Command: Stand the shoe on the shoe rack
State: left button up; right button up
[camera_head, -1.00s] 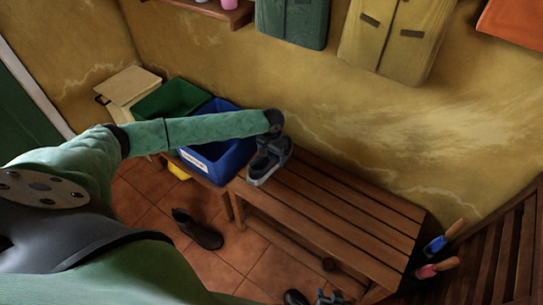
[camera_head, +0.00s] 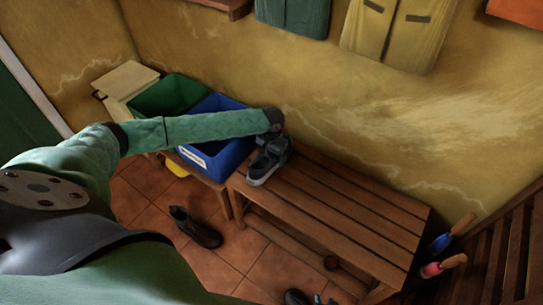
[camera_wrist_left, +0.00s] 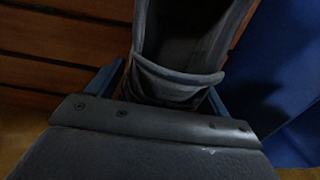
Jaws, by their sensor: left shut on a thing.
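A dark grey shoe with a pale sole edge (camera_head: 262,165) is at the left end of the slatted wooden rack (camera_head: 345,212). My left gripper (camera_head: 276,142) is shut on its heel end from behind. In the left wrist view the shoe (camera_wrist_left: 182,62) sits between the blue fingers (camera_wrist_left: 165,88), over the slats. The toe points toward the front of the rack. I cannot tell whether the sole touches the slats.
A blue bin (camera_head: 222,158) and a green bin (camera_head: 170,93) stand left of the rack. A dark shoe (camera_head: 197,228) lies on the tiled floor, another (camera_head: 296,297) at the bottom edge. Blue-handled (camera_head: 450,235) and pink-handled (camera_head: 443,266) tools stand at right. The rack's right part is clear.

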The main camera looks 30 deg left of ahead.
pick_arm(q)
jog(key=shift+f, duration=0.55)
dwell(0.6)
jog(key=o, duration=1.1)
